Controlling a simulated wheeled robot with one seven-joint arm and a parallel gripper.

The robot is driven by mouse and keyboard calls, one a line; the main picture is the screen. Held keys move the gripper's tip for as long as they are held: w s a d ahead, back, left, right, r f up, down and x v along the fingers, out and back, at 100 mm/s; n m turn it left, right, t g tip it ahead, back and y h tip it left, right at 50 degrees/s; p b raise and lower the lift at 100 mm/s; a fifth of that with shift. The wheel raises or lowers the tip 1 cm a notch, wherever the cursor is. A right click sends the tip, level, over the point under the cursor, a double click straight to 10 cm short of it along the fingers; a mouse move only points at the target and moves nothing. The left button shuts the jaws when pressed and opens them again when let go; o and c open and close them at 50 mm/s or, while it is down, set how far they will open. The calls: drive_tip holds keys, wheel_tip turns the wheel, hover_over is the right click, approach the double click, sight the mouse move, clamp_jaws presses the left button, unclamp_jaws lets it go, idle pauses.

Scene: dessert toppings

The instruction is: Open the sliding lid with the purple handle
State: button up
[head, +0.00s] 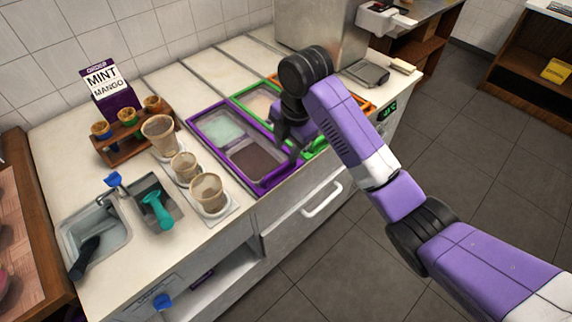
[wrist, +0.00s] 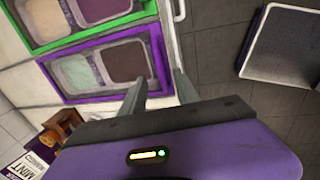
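The purple-framed lid (head: 207,143) is on the counter in the head view, with mint-green and dark brown toppings visible through its clear panes. Its purple handle (head: 276,178) is at the front edge, near the counter edge. In the wrist view the purple frame (wrist: 160,42) lies beyond the fingertips. My gripper (head: 293,146) is above the right side of the purple-framed lid, close to the green-framed one. In the wrist view my gripper (wrist: 160,84) has its two fingers apart with nothing between them. The fingers look apart from the handle, though the exact gap is unclear.
A green-framed lid (head: 240,99) and an orange-framed one stand right of the purple lid. Paper cups (head: 207,193) on a tray, a cone rack and a sink are to the left. A white drawer handle (head: 322,199) sticks out below the counter front.

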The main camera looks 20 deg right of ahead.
sight(282, 166)
drive_tip(key=f, duration=0.2)
drive_tip(key=w+f, duration=0.1)
drive_tip(key=f, duration=0.2)
drive_tip(key=f+p, duration=0.1)
drive_tip(key=f, duration=0.1)
drive_tip(key=shift+w+a+f, duration=0.2)
drive_tip(key=shift+a, duration=0.05)
drive_tip(key=shift+c, duration=0.3)
clamp_jaws()
idle(0.9)
